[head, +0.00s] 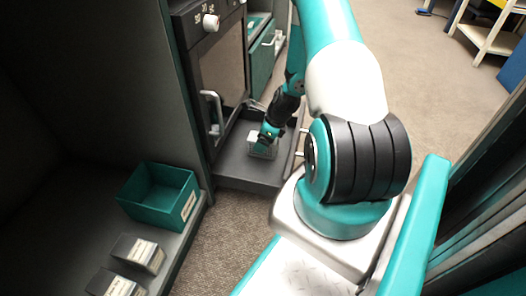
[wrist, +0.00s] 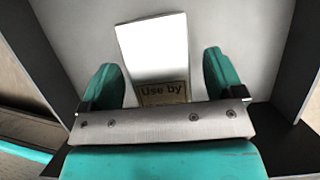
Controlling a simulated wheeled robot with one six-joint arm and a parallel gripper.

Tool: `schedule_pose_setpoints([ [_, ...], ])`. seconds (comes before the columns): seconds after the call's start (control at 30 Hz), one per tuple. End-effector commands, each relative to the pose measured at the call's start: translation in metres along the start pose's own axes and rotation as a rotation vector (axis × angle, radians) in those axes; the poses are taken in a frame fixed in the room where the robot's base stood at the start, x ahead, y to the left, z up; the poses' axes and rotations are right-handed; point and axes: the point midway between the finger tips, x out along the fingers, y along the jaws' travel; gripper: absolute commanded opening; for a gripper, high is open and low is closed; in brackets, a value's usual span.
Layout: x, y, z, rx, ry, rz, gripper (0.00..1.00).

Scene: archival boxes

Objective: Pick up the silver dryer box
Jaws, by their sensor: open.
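The silver dryer box (head: 262,151) stands in a dark grey tray (head: 240,175) in the head view, partly hidden by my gripper (head: 268,138). In the wrist view the box (wrist: 152,48) has a bright, shiny face and a tan label reading "Use by" at its near end. My gripper (wrist: 162,78) is open, with one teal finger on each side of the box's near end. Gaps show between the fingers and the box.
A dark cabinet (head: 222,75) with a knob and glass door stands behind the tray. A green open bin (head: 158,197) and labelled boxes (head: 139,253) sit on a dark shelf at left. Carpet lies between shelf and my base.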

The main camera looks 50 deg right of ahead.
Motion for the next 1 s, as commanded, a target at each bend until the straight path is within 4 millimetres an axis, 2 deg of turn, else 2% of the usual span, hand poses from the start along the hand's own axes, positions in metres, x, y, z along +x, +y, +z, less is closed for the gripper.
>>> schedule_pose_setpoints([
  [0.03, 0.015, 0.000, -0.003, -0.003, 0.000, 0.001, 0.87],
  [0.13, 0.023, 0.000, -0.002, -0.002, 0.000, 0.000, 0.87],
  [0.87, 0.025, 0.000, -0.002, -0.001, 0.000, 0.000, 0.87],
  [1.0, 0.026, 0.000, -0.002, -0.001, 0.000, 0.000, 0.57],
])
